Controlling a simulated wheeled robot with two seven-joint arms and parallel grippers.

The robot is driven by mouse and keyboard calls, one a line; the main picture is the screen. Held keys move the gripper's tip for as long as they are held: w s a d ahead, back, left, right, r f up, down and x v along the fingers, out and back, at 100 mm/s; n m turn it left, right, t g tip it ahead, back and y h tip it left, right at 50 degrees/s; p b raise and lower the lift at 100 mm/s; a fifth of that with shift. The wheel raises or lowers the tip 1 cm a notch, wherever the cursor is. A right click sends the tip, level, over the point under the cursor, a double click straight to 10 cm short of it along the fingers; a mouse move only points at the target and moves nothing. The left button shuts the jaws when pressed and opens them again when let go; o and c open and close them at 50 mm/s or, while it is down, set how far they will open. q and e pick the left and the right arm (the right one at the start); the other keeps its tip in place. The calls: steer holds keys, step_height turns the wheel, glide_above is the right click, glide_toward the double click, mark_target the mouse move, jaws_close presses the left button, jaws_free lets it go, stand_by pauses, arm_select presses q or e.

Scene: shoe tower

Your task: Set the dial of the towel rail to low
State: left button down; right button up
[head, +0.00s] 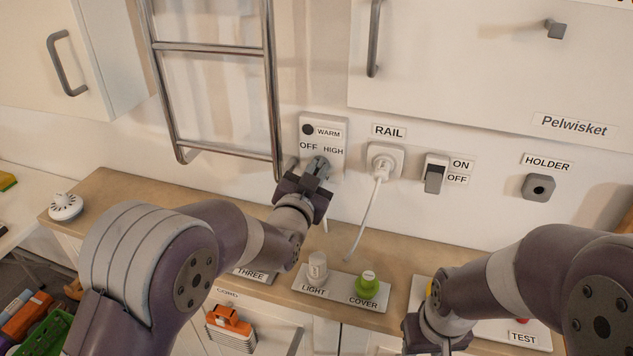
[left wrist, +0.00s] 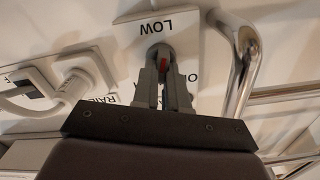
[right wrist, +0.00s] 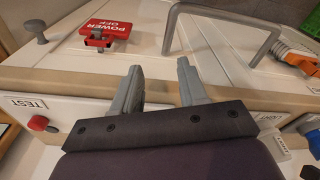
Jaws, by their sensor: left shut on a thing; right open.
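The towel rail's white dial plate (head: 336,135) is on the wall, with OFF, HIGH and WARM labels and a dark round spot in the head view. In the left wrist view the plate (left wrist: 190,27) shows a LOW label beyond the dial. The small grey dial (left wrist: 160,53) has a red mark; where the mark points is unclear. My left gripper (head: 318,168) is shut on the dial, its fingers (left wrist: 163,75) on both sides of it and hiding part of it. My right gripper (right wrist: 157,72) is open and empty, over the front of the counter.
The metal towel rail (head: 273,90) stands just left of the plate. A plugged RAIL socket (head: 384,160) with a hanging cord and an ON/OFF switch (head: 435,174) are to the right. Below, the counter holds a LIGHT and COVER tray (head: 341,286). A red POWER OFF switch (right wrist: 103,35) lies beyond my right gripper.

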arm_select(q)
steer(key=shift+a+f+n+b, duration=0.15)
steer(key=shift+n+b, duration=0.45)
steer(key=shift+n, duration=0.35)
steer(key=shift+d+f+n+b, duration=0.15)
steer(key=shift+n+b, duration=0.4)
steer(key=shift+n, duration=0.4)
steer(key=shift+a, duration=0.1)
steer(key=c, duration=1.2)
jaws_free()
steer(key=shift+o, duration=0.2)
steer(key=shift+r, duration=0.15)
steer(key=shift+s, duration=0.1)
steer(key=v, duration=1.2)
steer(key=shift+s+b, duration=0.25)
steer(key=shift+b, duration=0.05)
steer(key=shift+a, duration=0.15)
